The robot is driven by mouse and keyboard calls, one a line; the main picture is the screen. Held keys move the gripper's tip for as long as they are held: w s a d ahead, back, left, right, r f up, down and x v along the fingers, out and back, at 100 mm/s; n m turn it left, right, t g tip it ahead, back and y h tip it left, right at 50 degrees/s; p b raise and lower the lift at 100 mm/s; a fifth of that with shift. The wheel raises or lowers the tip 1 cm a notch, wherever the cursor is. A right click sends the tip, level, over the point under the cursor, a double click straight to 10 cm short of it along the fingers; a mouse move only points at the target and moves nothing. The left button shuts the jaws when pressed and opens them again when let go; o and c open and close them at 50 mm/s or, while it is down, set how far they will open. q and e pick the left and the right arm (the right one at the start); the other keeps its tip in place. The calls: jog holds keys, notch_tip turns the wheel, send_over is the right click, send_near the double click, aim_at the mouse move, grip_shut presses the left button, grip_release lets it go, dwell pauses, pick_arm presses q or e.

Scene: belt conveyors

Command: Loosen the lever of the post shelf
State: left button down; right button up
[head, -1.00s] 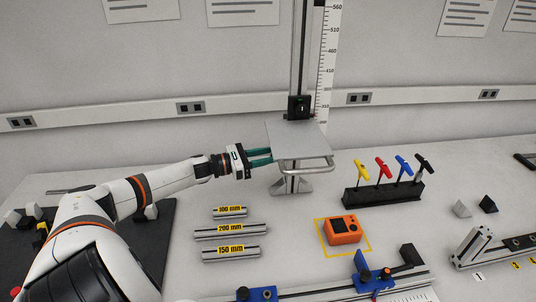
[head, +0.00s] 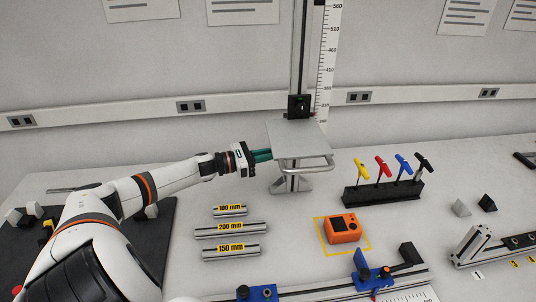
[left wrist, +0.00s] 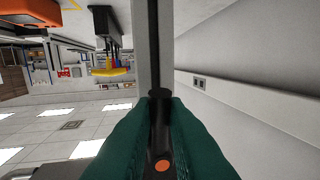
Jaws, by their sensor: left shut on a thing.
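The post shelf is a light grey plate (head: 297,138) with a front rail, on an upright post (head: 300,45) with a black block (head: 299,107) behind the plate. My left gripper (head: 268,154) reaches in from the left, with its green fingertips at or under the plate's left edge. In the left wrist view the gripper (left wrist: 160,105) is shut on a black lever (left wrist: 159,130) with an orange dot near its end. The lever lies between the two green fingers. In the head view the plate and gripper hide it. My right gripper is not in view.
A vertical scale (head: 326,60) stands beside the post. A black rack (head: 383,194) with coloured T-handles stands to the right. An orange device (head: 342,229) sits in a yellow square. Labelled bars (head: 231,229) lie in front of my left arm.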

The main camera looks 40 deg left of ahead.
pick_arm(q)
jog(key=s+d+r+n+g+p, duration=0.1)
jog(key=r+n+p, duration=0.1)
jog(key=n, duration=0.6)
jog(key=s+d+r+n+g+h+p, duration=0.1)
jog(key=d+r+n+g+p, duration=0.1)
jog(key=n, duration=0.6)
jog(key=shift+s+r+n+g+h+p, duration=0.2)
jog(key=shift+r+n+g+h+p, duration=0.1)
jog(key=shift+r+p, duration=0.4)
dwell(0.4)
jog(key=c, duration=1.5)
grip_release()
jog(key=shift+o, duration=0.3)
jog(key=shift+s+f, duration=0.1)
